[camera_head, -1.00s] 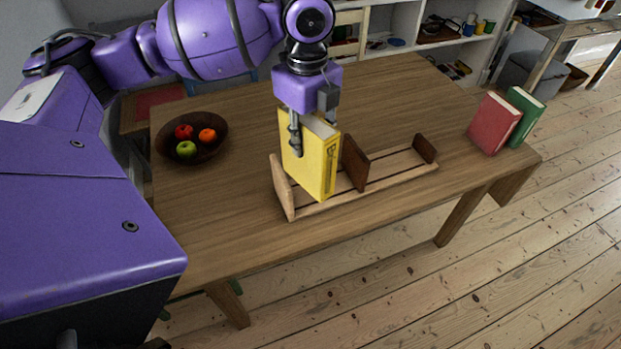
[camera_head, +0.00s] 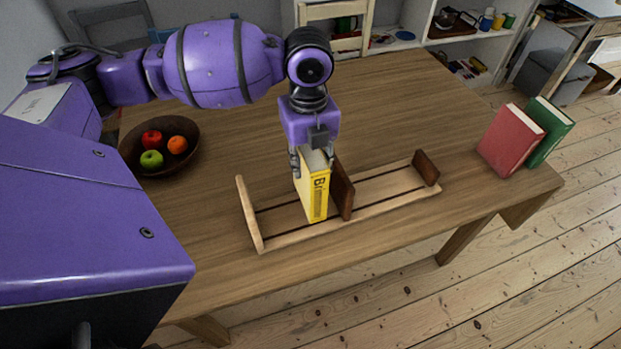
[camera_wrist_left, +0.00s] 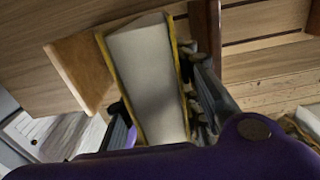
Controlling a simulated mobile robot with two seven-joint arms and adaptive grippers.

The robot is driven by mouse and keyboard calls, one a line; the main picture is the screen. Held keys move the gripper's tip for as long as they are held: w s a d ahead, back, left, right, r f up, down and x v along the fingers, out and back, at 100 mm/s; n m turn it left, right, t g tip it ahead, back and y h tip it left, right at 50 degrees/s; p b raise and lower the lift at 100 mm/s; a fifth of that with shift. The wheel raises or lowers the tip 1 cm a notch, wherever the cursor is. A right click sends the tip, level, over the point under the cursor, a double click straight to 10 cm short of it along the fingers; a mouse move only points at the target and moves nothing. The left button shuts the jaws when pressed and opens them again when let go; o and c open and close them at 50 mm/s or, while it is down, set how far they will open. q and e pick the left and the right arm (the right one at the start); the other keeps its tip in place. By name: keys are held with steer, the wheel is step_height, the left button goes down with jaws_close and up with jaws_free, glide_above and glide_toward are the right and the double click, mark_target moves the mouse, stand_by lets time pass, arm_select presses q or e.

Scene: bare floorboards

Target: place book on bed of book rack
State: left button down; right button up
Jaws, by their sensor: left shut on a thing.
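The yellow book (camera_head: 317,196) stands upright in the book rack, right beside the brown middle divider (camera_head: 342,190). Its lower edge is at the slatted bed of the rack (camera_head: 386,191); I cannot tell whether it bears fully on the slats. My left gripper (camera_head: 312,162) is shut on the book from above, with a finger on each side. In the left wrist view the book (camera_wrist_left: 147,75) shows its pale page edges between yellow covers, held between the fingers. My right gripper is in neither view.
The rack's light left end (camera_head: 249,213) and brown right end (camera_head: 425,168) stand up from the table. A fruit bowl (camera_head: 187,158) is at the left. A red book (camera_head: 508,140) and a green book (camera_head: 549,131) stand at the table's right. The table is clear behind the rack.

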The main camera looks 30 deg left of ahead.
arm_select(q)
step_height(320, 180, down, 4)
steer(key=shift+w+f, duration=0.1)
steer(key=shift+f, duration=0.35)
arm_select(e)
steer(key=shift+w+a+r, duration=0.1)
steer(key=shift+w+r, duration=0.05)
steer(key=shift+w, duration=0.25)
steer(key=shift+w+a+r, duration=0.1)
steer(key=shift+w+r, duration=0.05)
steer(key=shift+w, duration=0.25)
arm_select(q)
steer(key=shift+f, duration=0.1)
